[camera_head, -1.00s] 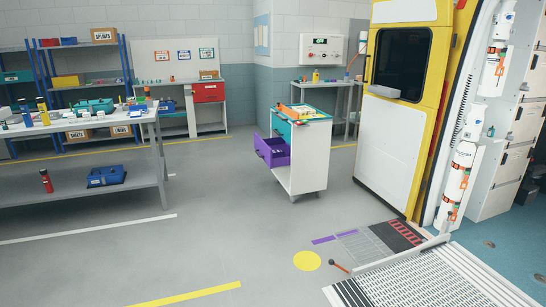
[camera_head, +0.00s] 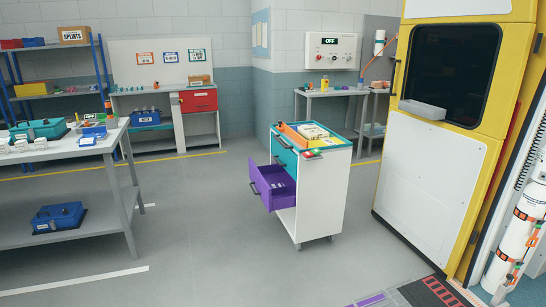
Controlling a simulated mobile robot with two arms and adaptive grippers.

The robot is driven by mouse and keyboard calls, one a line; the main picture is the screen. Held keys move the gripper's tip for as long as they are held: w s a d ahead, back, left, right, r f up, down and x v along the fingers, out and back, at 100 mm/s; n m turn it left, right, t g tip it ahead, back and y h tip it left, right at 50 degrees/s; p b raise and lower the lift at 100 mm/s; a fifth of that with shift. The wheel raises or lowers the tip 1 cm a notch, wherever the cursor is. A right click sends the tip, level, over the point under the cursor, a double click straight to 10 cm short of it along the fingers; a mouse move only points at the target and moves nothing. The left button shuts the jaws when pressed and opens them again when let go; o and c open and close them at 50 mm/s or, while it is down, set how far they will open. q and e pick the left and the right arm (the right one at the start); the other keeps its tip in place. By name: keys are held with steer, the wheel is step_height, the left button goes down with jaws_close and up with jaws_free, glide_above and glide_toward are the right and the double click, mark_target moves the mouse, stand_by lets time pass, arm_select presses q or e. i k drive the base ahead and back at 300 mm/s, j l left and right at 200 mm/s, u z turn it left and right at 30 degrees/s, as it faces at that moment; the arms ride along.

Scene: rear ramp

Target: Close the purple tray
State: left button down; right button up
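The purple tray (camera_head: 270,190) is a drawer pulled out to the left from a white wheeled cart (camera_head: 322,195) near the middle of the head view. It has a dark handle (camera_head: 255,188) on its front face, and a few small pale items lie inside. Above it a teal drawer (camera_head: 284,152) sits flush in the cart. Neither of my grippers shows in the view.
A grey workbench (camera_head: 100,147) with boxes stands at the left. A yellow-framed vehicle door (camera_head: 430,180) stands open to the right of the cart. The grey floor (camera_head: 200,240) in front of the cart is clear.

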mark_target(262, 176)
steer(key=i, duration=2.15)
